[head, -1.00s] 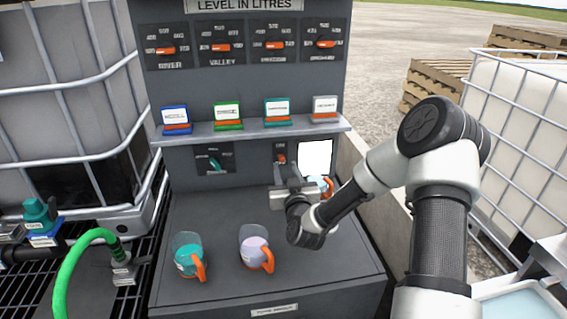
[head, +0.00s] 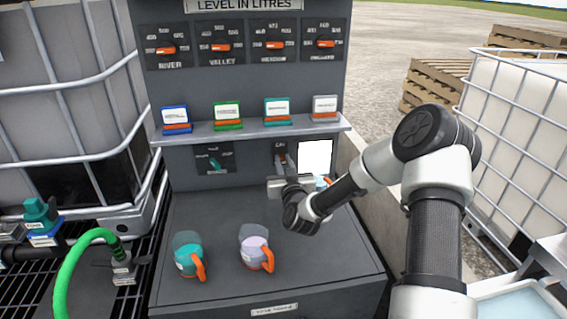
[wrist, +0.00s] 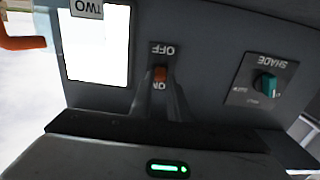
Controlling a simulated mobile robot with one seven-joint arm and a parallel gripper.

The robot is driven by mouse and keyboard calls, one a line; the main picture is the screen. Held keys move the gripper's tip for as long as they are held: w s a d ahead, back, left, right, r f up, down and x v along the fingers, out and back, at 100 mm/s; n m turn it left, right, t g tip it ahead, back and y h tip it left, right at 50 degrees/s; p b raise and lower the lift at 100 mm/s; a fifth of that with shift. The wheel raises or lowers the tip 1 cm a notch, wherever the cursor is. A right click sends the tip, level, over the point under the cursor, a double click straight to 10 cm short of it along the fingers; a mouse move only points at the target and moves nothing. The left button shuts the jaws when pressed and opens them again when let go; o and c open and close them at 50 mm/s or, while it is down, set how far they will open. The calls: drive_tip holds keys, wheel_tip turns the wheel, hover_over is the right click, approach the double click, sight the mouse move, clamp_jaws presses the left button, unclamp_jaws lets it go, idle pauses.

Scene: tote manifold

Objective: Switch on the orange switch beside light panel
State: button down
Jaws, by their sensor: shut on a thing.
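The light panel (head: 315,157) is a bright white rectangle just right of the switch. It also shows white in the wrist view (wrist: 97,50). Whether the switch has fully flipped is unclear.
A teal SHADE knob (head: 215,163) is left of the switch. A shelf (head: 250,130) with several cards runs above. A teal mug (head: 188,258) and a lilac mug (head: 255,248) stand on the counter; another mug (head: 322,184) is partly hidden behind my arm.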

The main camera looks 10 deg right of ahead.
wheel_tip(320, 180, up, 2)
drive_tip(key=g+p, duration=0.1)
drive_tip(key=p, duration=0.2)
drive_tip(key=shift+w, duration=0.1)
drive_tip(key=g+p, duration=0.2)
drive_tip(key=shift+w+r+p, duration=0.2)
drive_tip(key=shift+r+p, duration=0.15)
drive_tip(key=shift+p, duration=0.05)
drive_tip(key=shift+w+f+g+p, duration=0.1)
drive_tip(key=shift+g+p, duration=0.4)
drive_tip(key=shift+g, duration=0.2)
drive_tip(key=shift+f, duration=0.15)
drive_tip(key=c, duration=1.7)
unclamp_jaws()
drive_tip(key=v, duration=1.7)
drive_tip(key=shift+b, duration=0.35)
